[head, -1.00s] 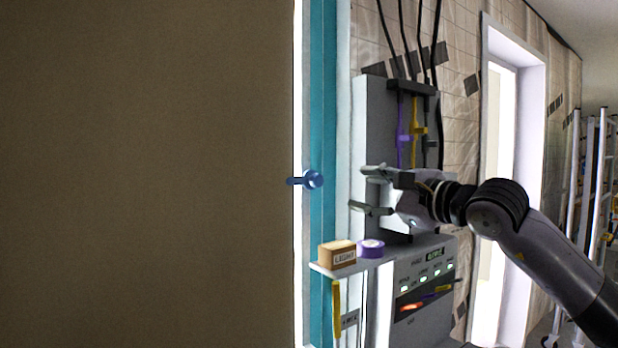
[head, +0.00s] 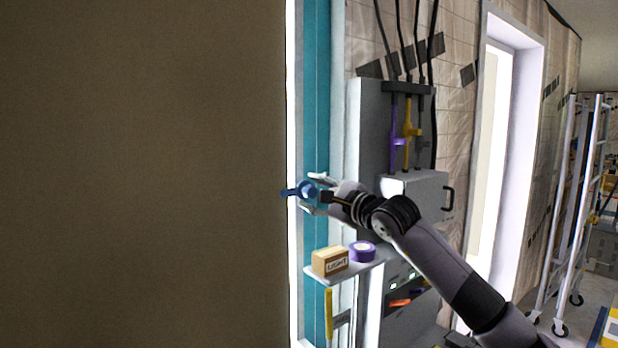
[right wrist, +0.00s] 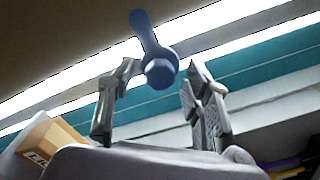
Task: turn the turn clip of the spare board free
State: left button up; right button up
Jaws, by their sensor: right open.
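The blue turn clip (head: 306,190) sits at the right edge of the large brown board (head: 150,180), against the teal frame strip. Its narrow arm points left over the board's edge. My right gripper (head: 314,194) is open at the clip, with one finger above it and one below in the head view. In the right wrist view, the clip's round knob (right wrist: 160,70) shows between the two open fingers (right wrist: 158,92), near their tips; I cannot tell whether either finger touches it. My left gripper is not in view.
A small shelf (head: 345,270) below my right gripper holds a box labelled LIGHT (head: 330,262) and a purple tape roll (head: 362,252). A grey electrical cabinet (head: 428,200) with cables stands behind my right arm. A ladder (head: 580,210) stands at the far right.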

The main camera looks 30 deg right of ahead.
aim_at(299, 193)
jog(key=shift+w+a+p, duration=0.1)
jog(key=shift+w+p, duration=0.35)
jog(key=shift+w, duration=0.75)
jog(key=shift+c, duration=0.2)
grip_shut()
